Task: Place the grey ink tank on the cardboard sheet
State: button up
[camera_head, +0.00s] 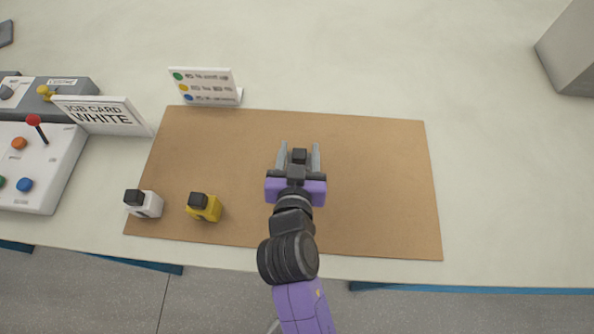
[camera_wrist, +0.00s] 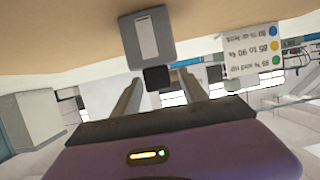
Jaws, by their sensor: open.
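The grey ink tank (camera_wrist: 150,42) shows in the wrist view, which is upside down. It stands against the cardboard sheet, its black cap (camera_wrist: 157,78) towards my gripper (camera_wrist: 162,74). In the head view the cap (camera_head: 299,155) shows between the fingers of my gripper (camera_head: 299,145), with most of the grey body hidden. My gripper is open, a finger on each side, with gaps beside the cap. The cardboard sheet (camera_head: 375,185) lies flat on the table under the gripper.
A white tank (camera_head: 149,206) and a yellow tank (camera_head: 206,210) stand on the sheet's left part. A coloured-dot sign (camera_head: 206,86) stands behind it. A job card reading WHITE (camera_head: 102,115) and a button panel (camera_head: 45,170) are left. The sheet's right part is clear.

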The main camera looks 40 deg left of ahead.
jog(key=v, duration=0.9)
jog(key=shift+s+d+b, duration=0.15)
jog(key=shift+s+b, duration=0.15)
jog(key=shift+r, duration=0.15)
